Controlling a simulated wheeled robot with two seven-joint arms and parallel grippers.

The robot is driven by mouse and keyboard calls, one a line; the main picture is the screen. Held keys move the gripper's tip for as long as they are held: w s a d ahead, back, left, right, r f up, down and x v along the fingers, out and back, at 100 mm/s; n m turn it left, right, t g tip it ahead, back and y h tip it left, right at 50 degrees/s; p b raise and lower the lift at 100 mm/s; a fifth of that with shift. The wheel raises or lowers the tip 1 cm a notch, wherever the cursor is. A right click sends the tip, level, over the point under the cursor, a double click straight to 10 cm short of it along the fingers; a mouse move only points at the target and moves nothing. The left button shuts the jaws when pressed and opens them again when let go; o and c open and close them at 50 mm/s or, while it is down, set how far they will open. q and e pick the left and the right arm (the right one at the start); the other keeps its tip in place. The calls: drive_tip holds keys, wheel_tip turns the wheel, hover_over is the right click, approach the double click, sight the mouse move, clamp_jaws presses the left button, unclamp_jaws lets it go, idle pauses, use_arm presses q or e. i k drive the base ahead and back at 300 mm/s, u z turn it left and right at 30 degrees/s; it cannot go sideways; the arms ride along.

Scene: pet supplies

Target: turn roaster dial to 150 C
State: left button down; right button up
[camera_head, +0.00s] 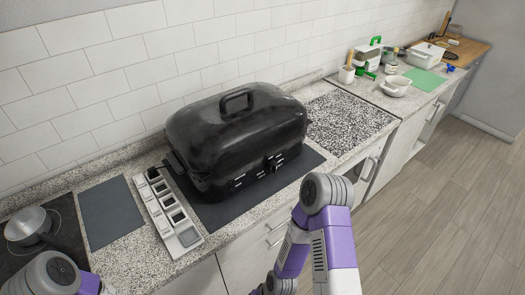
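A large black roaster (237,128) with a domed lid and a top handle stands on a dark mat on the counter. Its lid is closed. Its front carries small dark control parts with light markings, one group (275,163) right of centre and another (238,183) to the left. The dial's setting and any 150 C mark are too small to read. Links of both my arms show along the lower edge, but neither gripper is in view. My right arm's purple links stand in front of the counter, apart from the roaster.
A grey compartment tray (166,210) lies left of the roaster, beside a dark square mat (111,212). A metal pot (29,226) sits on the dark hob at far left. Speckled counter (346,118) is clear right of the roaster. Farther right stand a white bowl (396,86) and a green mat (424,80).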

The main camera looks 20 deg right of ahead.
sight(271, 166)
drive_tip(key=k, duration=1.35)
drive_tip(key=z, duration=0.6)
drive_tip(key=i, duration=1.15)
drive_tip(key=u, duration=0.4)
